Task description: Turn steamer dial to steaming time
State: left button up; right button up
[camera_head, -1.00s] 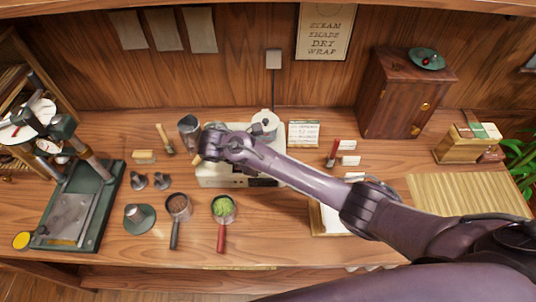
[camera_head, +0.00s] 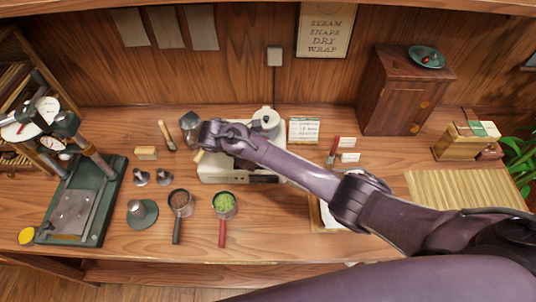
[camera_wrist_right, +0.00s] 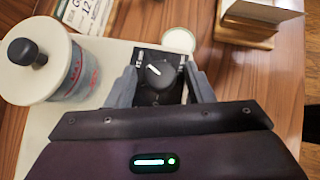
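The steamer (camera_head: 212,176) is a low cream box at the middle of the table, partly covered by my right arm. In the right wrist view, its round black dial (camera_wrist_right: 158,73) with a white pointer mark sits on a dark panel; the pointer slants to the upper left. My right gripper (camera_wrist_right: 159,76) is over the panel, with one grey finger on each side of the dial and visible gaps between fingers and dial. In the head view the fingers are hidden by the arm. My left gripper is not in view.
A lidded canister (camera_wrist_right: 72,72) stands on the steamer beside the dial. A green press (camera_head: 80,205) is at left, a wooden cabinet (camera_head: 390,90) at back right, and a slatted mat (camera_head: 465,192) at right.

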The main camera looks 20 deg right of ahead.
jog(key=shift+o, duration=0.3)
jog(key=p+v, duration=0.4)
jog(key=v, duration=0.3)
jog(key=shift+d+r, duration=0.1)
jog(key=shift+d, duration=0.05)
jog(key=shift+a+r, duration=0.25)
jog(key=shift+a, duration=0.25)
jog(key=shift+s+f, duration=0.1)
